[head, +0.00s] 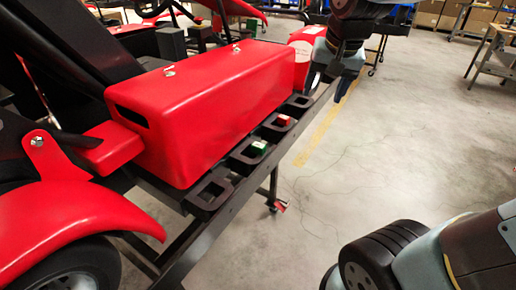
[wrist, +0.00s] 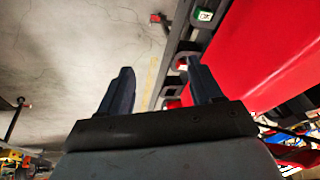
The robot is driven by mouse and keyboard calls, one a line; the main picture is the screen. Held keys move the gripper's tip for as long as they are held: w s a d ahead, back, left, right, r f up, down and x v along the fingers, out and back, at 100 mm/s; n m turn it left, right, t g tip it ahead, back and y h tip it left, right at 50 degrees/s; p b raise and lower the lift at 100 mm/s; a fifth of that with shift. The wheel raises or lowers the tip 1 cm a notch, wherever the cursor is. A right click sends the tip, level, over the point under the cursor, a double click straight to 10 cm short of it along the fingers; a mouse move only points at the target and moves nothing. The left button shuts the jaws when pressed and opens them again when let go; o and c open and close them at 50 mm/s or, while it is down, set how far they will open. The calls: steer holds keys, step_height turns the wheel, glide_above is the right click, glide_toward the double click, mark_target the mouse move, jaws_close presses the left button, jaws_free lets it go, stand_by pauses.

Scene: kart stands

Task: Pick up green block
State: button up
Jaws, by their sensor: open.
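The green block (head: 258,148) is a small cube with a pale top, lying in a slot of the black rack beside the red kart body. It also shows near the top of the wrist view (wrist: 205,15). My gripper (wrist: 160,78) is open and empty, its two dark fingers spread apart. It is clear of the green block, which lies beyond the fingertips.
A red block (head: 285,120) sits in the rack farther along from the green one. The black rack (head: 208,190) runs along the red kart body (head: 195,105). Bare concrete floor (head: 400,140) lies to the right.

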steer(key=shift+o, duration=1)
steer(key=w+a+f+m+g, duration=0.1)
steer(key=w+a+f+m, duration=0.1)
steer(key=w+a+f, duration=0.2)
steer(key=w+a, duration=0.2)
steer(key=a, duration=0.1)
steer(key=shift+w+f+h, duration=0.15)
steer(key=shift+f+h, duration=0.1)
steer(key=shift+h, duration=0.05)
steer(key=m+g+h, duration=0.1)
steer(key=m, duration=0.1)
glide_toward(258, 145)
step_height(258, 145, down, 3)
steer(key=shift+w+r, duration=0.2)
steer(key=shift+w+d+f, duration=0.1)
steer(key=shift+w+f, duration=0.05)
steer(key=shift+f, duration=0.85)
steer(key=shift+w+d+f, duration=0.15)
steer(key=shift+f, duration=0.85)
steer(key=shift+w+d+f, duration=0.1)
steer(key=shift+w+f, duration=0.05)
steer(key=shift+f, duration=0.85)
steer(key=c, duration=1.1)
steer(key=shift+r, duration=0.1)
